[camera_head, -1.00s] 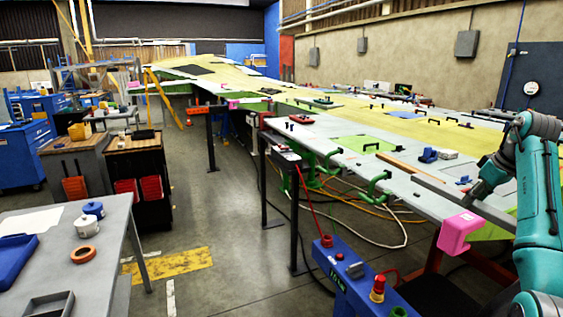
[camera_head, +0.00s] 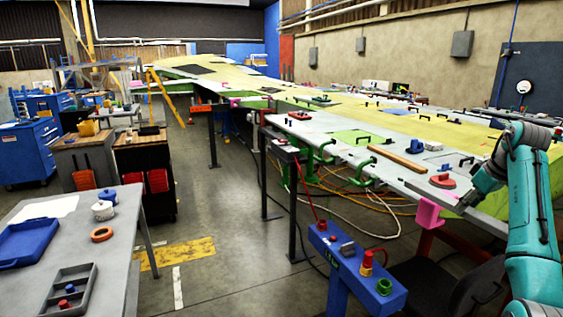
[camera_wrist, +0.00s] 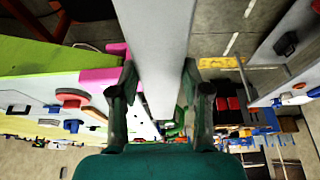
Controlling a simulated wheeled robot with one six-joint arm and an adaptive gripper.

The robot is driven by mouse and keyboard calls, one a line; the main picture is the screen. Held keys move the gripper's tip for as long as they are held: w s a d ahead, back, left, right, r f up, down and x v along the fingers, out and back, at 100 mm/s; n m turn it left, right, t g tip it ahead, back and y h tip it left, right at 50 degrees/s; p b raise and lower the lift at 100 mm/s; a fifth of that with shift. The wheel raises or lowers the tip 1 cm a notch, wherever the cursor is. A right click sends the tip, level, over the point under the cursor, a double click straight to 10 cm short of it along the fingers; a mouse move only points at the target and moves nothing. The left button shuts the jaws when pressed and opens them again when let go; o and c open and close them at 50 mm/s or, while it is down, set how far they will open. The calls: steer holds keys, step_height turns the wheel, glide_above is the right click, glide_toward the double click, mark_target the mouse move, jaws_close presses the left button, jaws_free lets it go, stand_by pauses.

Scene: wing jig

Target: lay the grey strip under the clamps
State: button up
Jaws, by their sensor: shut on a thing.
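My gripper (camera_head: 468,200) is at the right of the head view, by the near edge of the wing panel. In the wrist view, its two fingers (camera_wrist: 160,78) close on both sides of the long, flat grey strip (camera_wrist: 158,30). The strip runs from the top of that view down between the fingers. Green clamps (camera_head: 317,155) stand along the panel's near edge, left of my gripper; another green clamp (camera_head: 362,168) is nearer.
A pink block (camera_head: 429,212) is at the panel edge, close to my gripper. A blue control stand (camera_head: 345,262) with knobs stands in front. A grey table (camera_head: 130,232) is at left. Hoses lie below the panel. Floor between table and stand is clear.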

steer(key=s+a+f+n, duration=0.1)
steer(key=a+f, duration=0.5)
steer(key=f, duration=0.3)
steer(key=s+a+f+n+y, duration=0.1)
steer(key=a+f, duration=0.5)
steer(key=f, duration=0.4)
steer(key=s+a+f+n, duration=0.1)
steer(key=a+f+n, duration=0.1)
steer(key=a+f, duration=0.55)
steer(key=s+a+f+n, duration=0.1)
steer(key=s+a+f, duration=0.6)
steer(key=f, duration=0.3)
steer(key=s+a+f+n+g+y, duration=0.1)
steer(key=s+a+f+n, duration=0.1)
steer(key=s+a+f, duration=0.6)
step_height(320, 180, down, 3)
steer(key=shift+s+f, duration=0.1)
steer(key=shift+s, duration=0.35)
